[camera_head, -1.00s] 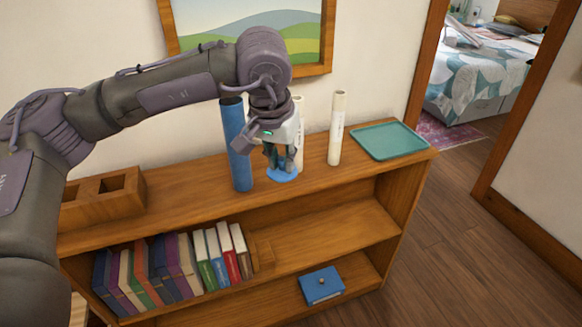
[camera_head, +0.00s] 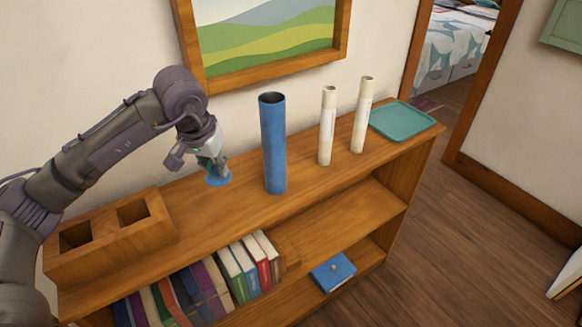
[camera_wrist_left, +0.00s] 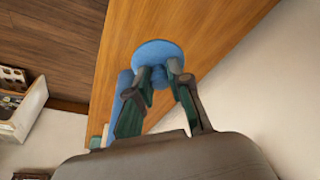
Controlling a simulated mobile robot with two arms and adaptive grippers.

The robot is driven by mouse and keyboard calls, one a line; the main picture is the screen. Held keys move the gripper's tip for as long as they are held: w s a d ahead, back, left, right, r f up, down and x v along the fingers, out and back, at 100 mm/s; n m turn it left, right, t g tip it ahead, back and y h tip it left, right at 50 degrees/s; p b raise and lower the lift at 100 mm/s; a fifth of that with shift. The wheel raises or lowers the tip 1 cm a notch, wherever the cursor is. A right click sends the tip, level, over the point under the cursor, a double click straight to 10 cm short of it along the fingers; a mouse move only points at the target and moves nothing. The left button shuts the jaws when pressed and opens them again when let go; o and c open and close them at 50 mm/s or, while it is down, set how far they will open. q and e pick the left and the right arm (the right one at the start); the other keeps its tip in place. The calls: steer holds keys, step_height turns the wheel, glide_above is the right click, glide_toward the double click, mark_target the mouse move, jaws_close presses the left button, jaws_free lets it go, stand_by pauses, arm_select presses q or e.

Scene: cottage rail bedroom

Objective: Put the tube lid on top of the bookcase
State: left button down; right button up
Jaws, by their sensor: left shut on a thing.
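The tube lid is a round blue disc (camera_head: 218,180) low over or on the wooden top of the bookcase (camera_head: 232,203), left of the open blue tube (camera_head: 273,145). I cannot tell whether it touches the top. My left gripper (camera_head: 214,170) points down and is shut on the lid. In the left wrist view the fingers (camera_wrist_left: 160,82) close on a knob at the middle of the lid (camera_wrist_left: 157,50), with the wooden top behind it. The blue tube stands upright with its upper end open. My right gripper is not in view.
Two white tubes (camera_head: 327,125) (camera_head: 361,115) and a teal tray (camera_head: 402,121) stand right of the blue tube. A wooden holder with two square openings (camera_head: 110,235) is at the left end. Bare top surrounds the lid.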

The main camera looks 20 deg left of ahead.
arm_select(q)
steer(key=shift+s+a+f, duration=0.15)
steer(key=shift+a+f, duration=0.1)
steer(key=shift+a, duration=0.35)
steer(key=shift+s+a+f, duration=0.15)
steer(key=shift+a+f, duration=0.1)
steer(key=shift+a, duration=0.3)
step_height(320, 180, down, 5)
steer(key=shift+a+f+p, duration=0.1)
steer(key=shift+f+p, duration=0.05)
steer(key=shift+p, duration=0.65)
steer(key=shift+f, duration=0.3)
step_height(320, 180, down, 3)
steer(key=shift+f+p, duration=0.2)
steer(key=shift+p, duration=0.4)
steer(key=shift+f, duration=0.45)
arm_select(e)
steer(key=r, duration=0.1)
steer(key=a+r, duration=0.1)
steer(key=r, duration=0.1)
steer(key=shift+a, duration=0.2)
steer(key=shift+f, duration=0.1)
